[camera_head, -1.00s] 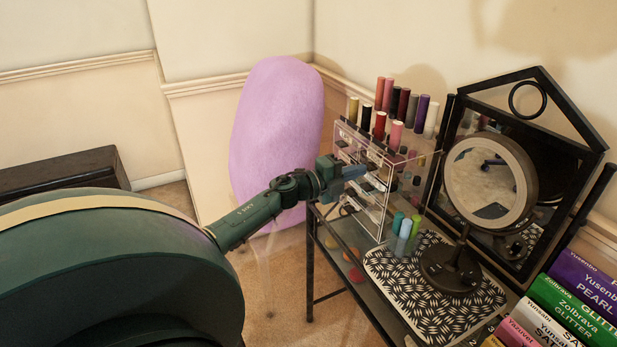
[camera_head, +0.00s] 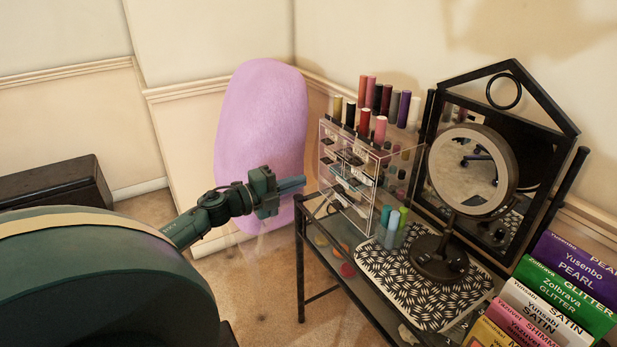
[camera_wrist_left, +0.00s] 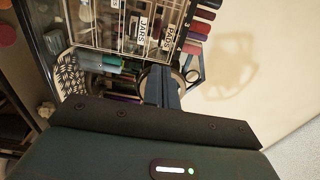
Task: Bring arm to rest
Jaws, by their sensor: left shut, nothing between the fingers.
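My left gripper (camera_head: 291,185) is shut and empty. It hangs in the air in front of the purple rounded cushion-like object, just left of the clear drawer organizer (camera_head: 350,185) and apart from it as far as the head view shows. The left wrist view shows the shut fingers (camera_wrist_left: 165,90) pointing toward the organizer and the table. My left arm (camera_head: 195,222) comes in from the lower left. My right gripper is not in view.
A purple rounded object (camera_head: 262,125) stands behind my gripper. A black box (camera_head: 55,190) is at the left. Carpet (camera_head: 260,285) left of the table is clear.

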